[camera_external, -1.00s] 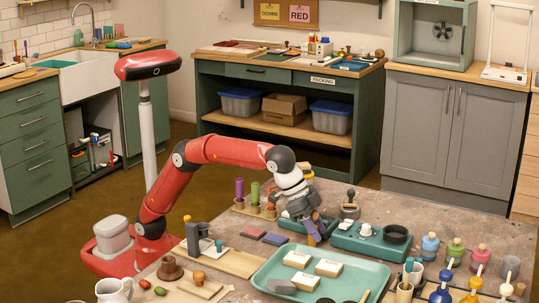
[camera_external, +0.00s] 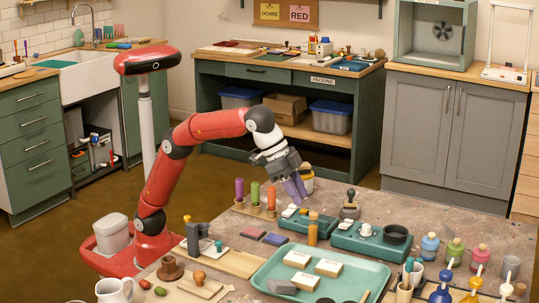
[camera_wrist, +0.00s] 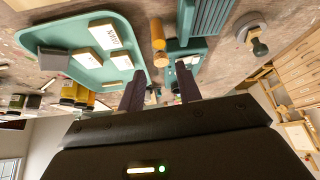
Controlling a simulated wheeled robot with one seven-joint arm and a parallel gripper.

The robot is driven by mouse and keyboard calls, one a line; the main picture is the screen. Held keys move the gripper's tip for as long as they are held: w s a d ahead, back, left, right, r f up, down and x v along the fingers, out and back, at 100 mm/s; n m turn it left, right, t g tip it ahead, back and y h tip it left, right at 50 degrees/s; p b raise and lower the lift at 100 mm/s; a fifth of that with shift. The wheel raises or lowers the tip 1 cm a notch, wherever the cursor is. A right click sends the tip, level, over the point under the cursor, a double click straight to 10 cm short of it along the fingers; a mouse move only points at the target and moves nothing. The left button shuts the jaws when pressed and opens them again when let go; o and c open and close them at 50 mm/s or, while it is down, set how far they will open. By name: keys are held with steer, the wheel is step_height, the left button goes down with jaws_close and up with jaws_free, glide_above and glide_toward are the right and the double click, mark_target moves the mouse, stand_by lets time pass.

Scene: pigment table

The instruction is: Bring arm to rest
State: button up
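My red arm (camera_external: 215,125) is raised over the table, bent at the elbow with the wrist pointing down. My gripper (camera_external: 297,188) hangs above the back part of the table, over the small teal tray. In the wrist view my gripper's two dark fingers (camera_wrist: 160,92) are spread apart with nothing between them. A vial with amber contents (camera_external: 312,230) stands upright on the table beside the small teal tray (camera_external: 289,224), below and apart from my gripper. It also shows in the wrist view (camera_wrist: 158,34).
A large teal tray (camera_external: 262,280) with white labelled blocks lies in front. A second teal tray (camera_external: 345,240) holds a black ring. Colored vials (camera_external: 255,192) stand in a wooden rack to the left. Paint bottles (camera_external: 430,246) stand at the right. The air above the table is clear.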

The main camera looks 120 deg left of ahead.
steer(key=shift+s+r, duration=0.2)
steer(key=shift+r, duration=0.2)
steer(key=s+a+h, duration=0.1)
steer(key=s, duration=1)
steer(key=s+a+f+m, duration=0.1)
steer(key=s+a+f, duration=0.1)
steer(key=s+f, duration=0.8)
steer(key=s+a+f, duration=0.3)
steer(key=s+f, duration=0.6)
steer(key=s, duration=0.7)
steer(key=shift+s+f+m, duration=0.4)
